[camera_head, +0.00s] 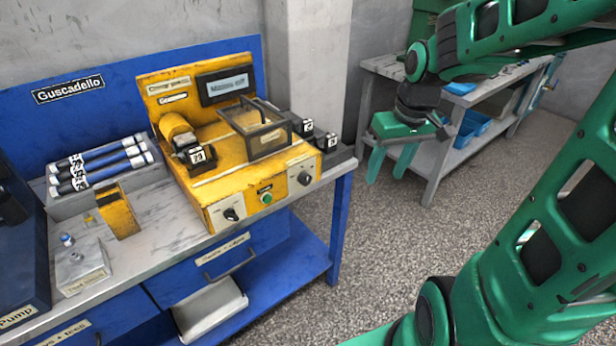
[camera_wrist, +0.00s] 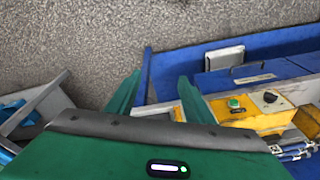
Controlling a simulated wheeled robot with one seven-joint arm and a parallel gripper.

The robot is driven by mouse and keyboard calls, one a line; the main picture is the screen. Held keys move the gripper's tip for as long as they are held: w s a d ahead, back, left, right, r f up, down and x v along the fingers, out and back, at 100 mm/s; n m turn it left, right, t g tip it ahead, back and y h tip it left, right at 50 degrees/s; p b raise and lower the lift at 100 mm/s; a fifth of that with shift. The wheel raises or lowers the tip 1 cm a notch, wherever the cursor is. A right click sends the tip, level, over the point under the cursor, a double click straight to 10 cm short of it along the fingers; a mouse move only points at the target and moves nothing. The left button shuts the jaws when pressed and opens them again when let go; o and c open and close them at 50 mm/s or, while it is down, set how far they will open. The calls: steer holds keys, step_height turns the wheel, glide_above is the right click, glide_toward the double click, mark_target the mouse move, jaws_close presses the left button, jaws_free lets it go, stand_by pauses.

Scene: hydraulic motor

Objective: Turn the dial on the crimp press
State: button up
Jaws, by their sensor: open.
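The yellow crimp press (camera_head: 218,176) stands on the blue workbench in the head view. Its front face carries a black dial (camera_head: 230,214) at the left, a green button (camera_head: 266,198) in the middle and another black dial (camera_head: 304,178) at the right. In the wrist view the press (camera_wrist: 262,120) is at the right, with its green button (camera_wrist: 234,103) and one black dial (camera_wrist: 270,97) showing. My gripper (camera_head: 386,162) is open and empty, in the air to the right of the press and apart from it. Its two green fingers (camera_wrist: 155,100) also show in the wrist view.
On the bench (camera_head: 150,236) are a tray of blue-and-white tubes (camera_head: 100,168), a yellow block (camera_head: 118,210) and a small grey box (camera_head: 80,266). A grey side table (camera_head: 458,98) with blue bins stands behind my gripper. Open floor (camera_head: 350,250) lies between.

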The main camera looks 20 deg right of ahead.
mark_target(309, 178)
steer(key=w+a+f+n+t+y, duration=0.1)
steer(key=w+a+n+y, duration=0.25)
steer(key=w+a, duration=0.8)
steer(key=shift+n, duration=0.45)
steer(key=w+f, duration=0.1)
steer(key=f, duration=0.2)
steer(key=w+f, duration=0.1)
steer(key=f, duration=0.2)
steer(key=w+a+f, duration=0.1)
steer(key=w+f, duration=0.1)
steer(key=f, duration=0.1)
steer(key=shift+f, duration=0.3)
